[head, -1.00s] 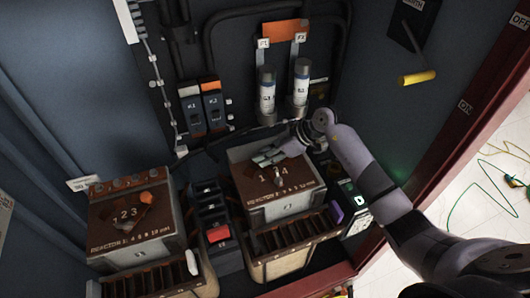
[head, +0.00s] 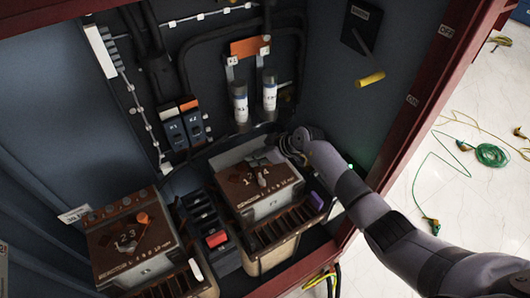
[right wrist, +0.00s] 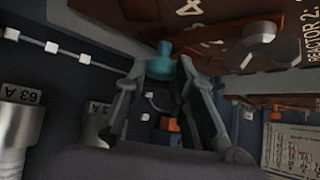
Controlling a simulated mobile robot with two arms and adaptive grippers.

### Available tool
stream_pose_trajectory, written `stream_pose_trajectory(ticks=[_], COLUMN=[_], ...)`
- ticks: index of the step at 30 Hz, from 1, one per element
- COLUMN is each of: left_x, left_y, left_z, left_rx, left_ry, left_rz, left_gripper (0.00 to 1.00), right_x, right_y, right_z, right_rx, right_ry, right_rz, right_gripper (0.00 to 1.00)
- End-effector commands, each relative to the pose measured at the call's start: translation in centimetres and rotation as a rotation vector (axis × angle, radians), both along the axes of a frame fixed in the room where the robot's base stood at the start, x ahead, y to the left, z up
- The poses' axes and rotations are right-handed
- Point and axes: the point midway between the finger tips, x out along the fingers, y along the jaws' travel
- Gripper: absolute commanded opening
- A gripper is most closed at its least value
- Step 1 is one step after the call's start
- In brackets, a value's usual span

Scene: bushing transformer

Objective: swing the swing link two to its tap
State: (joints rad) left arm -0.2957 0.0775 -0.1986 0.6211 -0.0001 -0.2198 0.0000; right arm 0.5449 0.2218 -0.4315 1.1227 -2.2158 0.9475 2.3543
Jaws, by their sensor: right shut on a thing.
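The reactor 2 block (head: 284,198), with a brown top, stands right of centre in the head view. A metal boss (head: 263,178) stands on its top; the right wrist view also shows this boss (right wrist: 258,45). My right gripper (head: 258,161) reaches over the block's rear from the right. In the right wrist view its two fingers close on a teal knob (right wrist: 161,64), apparently the handle of swing link two. My left gripper is not in view.
Two labelled cylinders (head: 269,91) stand upright behind the reactor. A second reactor block (head: 112,252) with an orange-knobbed link (head: 143,218) stands at the left. Dark breakers (head: 174,132) and a yellow handle (head: 370,79) are on the walls. A red cabinet frame (head: 415,110) edges the right side.

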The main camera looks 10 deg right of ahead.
Motion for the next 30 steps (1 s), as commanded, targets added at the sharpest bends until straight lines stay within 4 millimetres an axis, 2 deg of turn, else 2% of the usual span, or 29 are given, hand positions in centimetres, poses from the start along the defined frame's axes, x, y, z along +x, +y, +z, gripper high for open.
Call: stream_pose_trajectory(ticks=[3, 11, 12, 15, 20, 30], left_x=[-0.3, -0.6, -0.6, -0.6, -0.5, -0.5], left_y=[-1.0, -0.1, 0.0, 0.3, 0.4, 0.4], left_z=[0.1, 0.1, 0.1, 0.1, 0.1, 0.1], left_rx=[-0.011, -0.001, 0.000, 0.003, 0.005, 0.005], left_ry=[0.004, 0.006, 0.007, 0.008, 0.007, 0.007], left_rz=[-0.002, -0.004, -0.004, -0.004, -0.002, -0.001], left_gripper=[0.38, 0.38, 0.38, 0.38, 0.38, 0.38], right_x=[0.1, 0.1, 0.1, 0.1, 0.1, 0.0], right_y=[0.0, -0.1, -0.1, -0.1, 0.0, -0.1], right_z=[0.0, 0.0, 0.0, 0.0, 0.0, 0.1], right_rx=[-0.004, -0.006, -0.006, -0.006, -0.004, -0.004], right_ry=[-0.002, -0.002, -0.002, -0.002, -0.002, -0.001], right_rz=[-0.004, -0.004, -0.004, -0.004, -0.004, -0.004], right_gripper=[0.00, 0.00, 0.24, 0.31, 0.42, 0.42])
